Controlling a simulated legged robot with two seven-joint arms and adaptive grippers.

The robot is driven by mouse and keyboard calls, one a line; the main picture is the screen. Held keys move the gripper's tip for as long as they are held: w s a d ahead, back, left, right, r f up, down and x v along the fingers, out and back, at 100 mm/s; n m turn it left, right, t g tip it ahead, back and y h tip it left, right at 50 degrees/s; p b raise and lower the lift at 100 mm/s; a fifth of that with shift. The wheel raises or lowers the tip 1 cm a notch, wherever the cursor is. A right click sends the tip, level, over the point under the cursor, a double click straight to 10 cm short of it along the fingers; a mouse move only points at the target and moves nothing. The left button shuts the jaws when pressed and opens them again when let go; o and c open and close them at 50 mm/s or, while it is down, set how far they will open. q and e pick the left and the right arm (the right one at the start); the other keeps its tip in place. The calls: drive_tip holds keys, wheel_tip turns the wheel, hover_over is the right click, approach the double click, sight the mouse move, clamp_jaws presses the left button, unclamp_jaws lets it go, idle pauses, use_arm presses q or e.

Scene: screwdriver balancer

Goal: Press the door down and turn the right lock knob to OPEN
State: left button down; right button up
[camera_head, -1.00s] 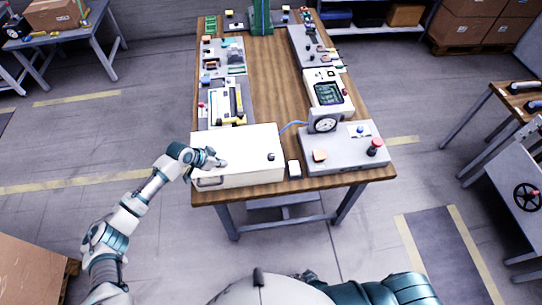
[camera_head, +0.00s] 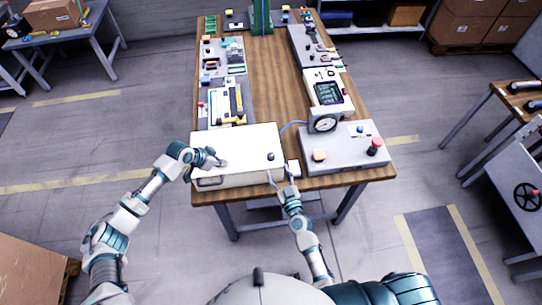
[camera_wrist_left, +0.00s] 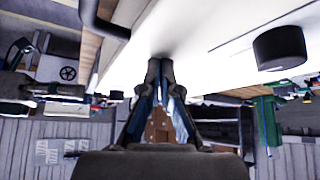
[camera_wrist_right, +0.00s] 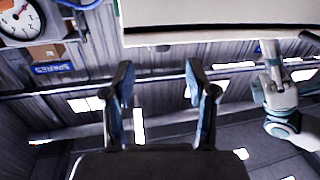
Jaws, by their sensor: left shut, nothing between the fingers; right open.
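A white box with a flat white door on top (camera_head: 235,150) sits at the front left of the table. A black knob (camera_head: 271,156) stands near its right end. My left gripper (camera_head: 223,163) is shut and empty, its tips at the white top; in the left wrist view (camera_wrist_left: 160,62) they appear to touch it. A black knob (camera_wrist_left: 280,48) shows there, but I cannot tell which one. A dark handle (camera_head: 210,182) is on the box's front. My right gripper (camera_head: 280,177) is open and empty at the box's front right edge, short of the knob; its fingers show in the right wrist view (camera_wrist_right: 158,75).
Right of the box stands a grey panel (camera_head: 340,158) with a red button (camera_head: 374,146) and a round gauge (camera_head: 323,123). A tool tray (camera_head: 222,112) lies behind the box.

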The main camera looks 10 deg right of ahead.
sight(272, 159)
drive_tip(key=w, duration=0.2)
drive_tip(key=w+a, duration=0.1)
drive_tip(key=w, duration=0.5)
drive_tip(key=shift+w+a, duration=0.1)
drive_tip(key=shift+a, duration=0.2)
clamp_jaws()
